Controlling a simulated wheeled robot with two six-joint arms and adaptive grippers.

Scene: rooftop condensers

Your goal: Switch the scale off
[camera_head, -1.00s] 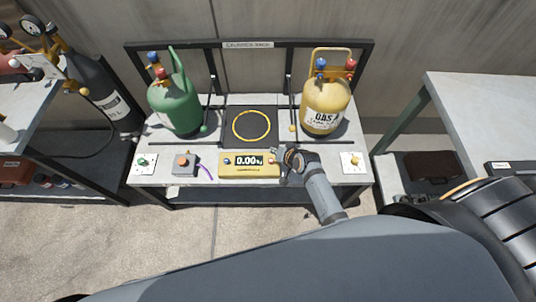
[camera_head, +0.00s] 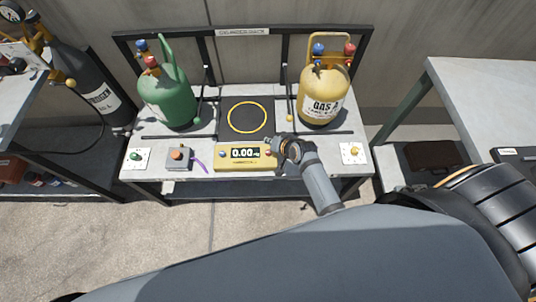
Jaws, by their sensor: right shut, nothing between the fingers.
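The scale's yellow readout box (camera_head: 232,164) stands at the front of the bench, its lit display (camera_head: 245,153) reading 0.00. The scale's dark platform (camera_head: 232,129) with a yellow ring lies behind it and is empty. My right gripper (camera_head: 274,155) is at the right end of the readout box, shut and empty. It hides part of that end, and I cannot tell whether it touches the box. A small blue button (camera_head: 223,153) shows left of the display. My left gripper is not in view.
A green cylinder (camera_head: 167,100) stands left of the platform and a yellow cylinder (camera_head: 322,98) right of it. A grey box with an orange knob (camera_head: 179,157) and a green-knobbed plate (camera_head: 136,157) sit front left. Another plate (camera_head: 352,153) sits front right.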

